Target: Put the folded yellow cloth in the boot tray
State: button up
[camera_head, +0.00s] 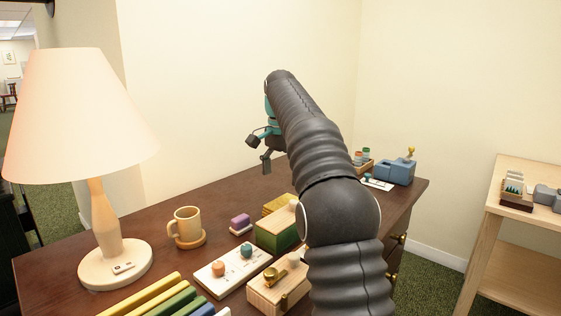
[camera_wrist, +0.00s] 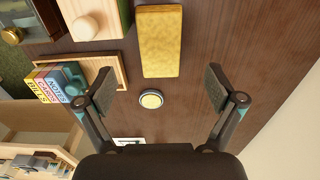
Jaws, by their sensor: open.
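The folded yellow cloth (camera_wrist: 160,42) lies flat on the dark brown desk in the wrist view, long and narrow. In the head view a yellow patch that looks like it (camera_head: 277,205) shows behind the green box, partly hidden. My gripper (camera_head: 261,151) is open and empty above the desk. In the wrist view its two fingers (camera_wrist: 159,82) are spread wide, one on each side of the picture, with the cloth ahead between them and not touching. I cannot make out a boot tray in either view.
A small round disc (camera_wrist: 151,98) lies between the fingers' lines. A wooden side table (camera_head: 530,175) stands right.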

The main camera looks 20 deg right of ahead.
jog(key=shift+r, duration=1.7)
jog(key=shift+o, duration=0.5)
jog(key=shift+r, duration=0.15)
jog(key=s+a+r+h+b, duration=0.1)
jog(key=s+a+r+b, duration=0.1)
jog(key=s+a, duration=0.3)
jog(key=t+h+b, duration=0.2)
jog(key=h, duration=0.1)
send_near(283, 202)
jog(key=x, duration=0.5)
jog(key=shift+w+d, duration=0.2)
jog(key=shift+w, duration=0.05)
jog(key=shift+b+x, duration=0.35)
jog(key=shift+x, duration=2.35)
jog(key=shift+s+a+f, duration=0.1)
jog(key=shift+a+f, duration=0.05)
jog(key=shift+f, duration=0.15)
